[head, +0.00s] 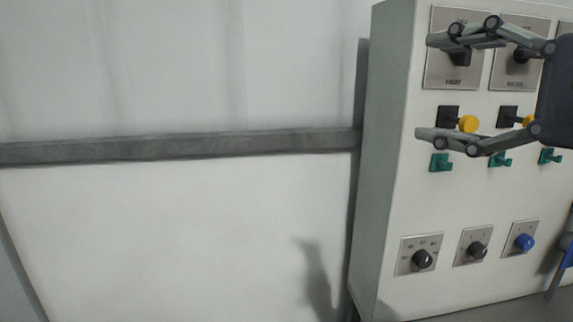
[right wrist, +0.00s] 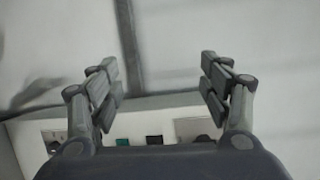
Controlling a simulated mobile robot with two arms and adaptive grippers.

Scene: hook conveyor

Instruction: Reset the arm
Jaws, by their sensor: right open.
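My right gripper (head: 432,87) is in front of the control panel at the right of the head view. Its two fingers are spread wide and point left, with nothing between them. In the right wrist view the same gripper (right wrist: 160,80) shows both fingers apart and empty. The upper finger overlaps the square switch plates, and the lower finger overlaps the row between the yellow knobs and green switches. I cannot tell whether the fingers touch the panel. My left gripper is not in view.
The control panel (head: 395,180) carries a yellow knob (head: 468,124), a green switch (head: 440,162), black rotary knobs (head: 422,259) and a blue knob (head: 525,242). To its left is a white wall (head: 180,230) with a grey horizontal rail (head: 180,147). The space before the wall looks clear.

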